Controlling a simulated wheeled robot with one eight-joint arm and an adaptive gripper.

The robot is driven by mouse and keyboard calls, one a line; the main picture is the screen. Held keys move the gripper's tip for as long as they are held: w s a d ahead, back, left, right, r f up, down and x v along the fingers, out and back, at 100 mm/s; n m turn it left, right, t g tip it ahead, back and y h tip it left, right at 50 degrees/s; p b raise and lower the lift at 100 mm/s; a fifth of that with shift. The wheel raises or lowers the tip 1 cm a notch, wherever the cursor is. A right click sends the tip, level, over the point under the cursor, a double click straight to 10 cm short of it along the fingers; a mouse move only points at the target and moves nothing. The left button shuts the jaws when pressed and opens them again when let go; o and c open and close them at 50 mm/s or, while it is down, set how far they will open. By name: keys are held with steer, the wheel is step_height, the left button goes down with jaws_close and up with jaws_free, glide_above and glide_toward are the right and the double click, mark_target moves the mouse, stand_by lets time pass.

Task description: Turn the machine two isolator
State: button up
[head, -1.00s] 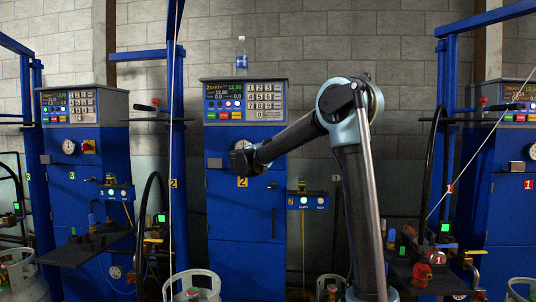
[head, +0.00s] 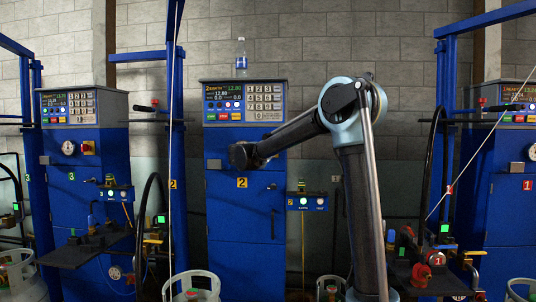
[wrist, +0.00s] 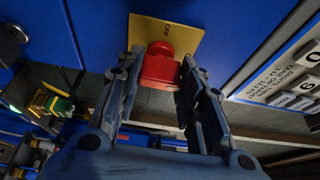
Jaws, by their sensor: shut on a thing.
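Machine two is the blue cabinet (head: 237,210) in the middle of the head view, with a yellow "2" label on its front. Its isolator is a red knob (wrist: 160,66) on a yellow plate (wrist: 186,34) marked "OFF", seen in the wrist view. My gripper (wrist: 161,72) has a finger on each side of the red knob and is shut on it. In the head view my gripper (head: 240,155) is at the front of the cabinet, below the control panel, and the isolator is hidden behind it.
Machine two's keypad and display panel (head: 244,102) is above my gripper, with a bottle (head: 241,53) on top. Machine three (head: 85,160) stands left and machine one (head: 510,190) right. A gas cylinder (head: 192,287) stands in front, low down.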

steer(key=o, duration=1.1)
steer(key=shift+d+f, duration=0.1)
steer(key=shift+f, duration=0.1)
steer(key=shift+c, duration=0.2)
steer(key=shift+r, duration=0.1)
steer(key=v, duration=1.2)
steer(key=shift+w, duration=0.15)
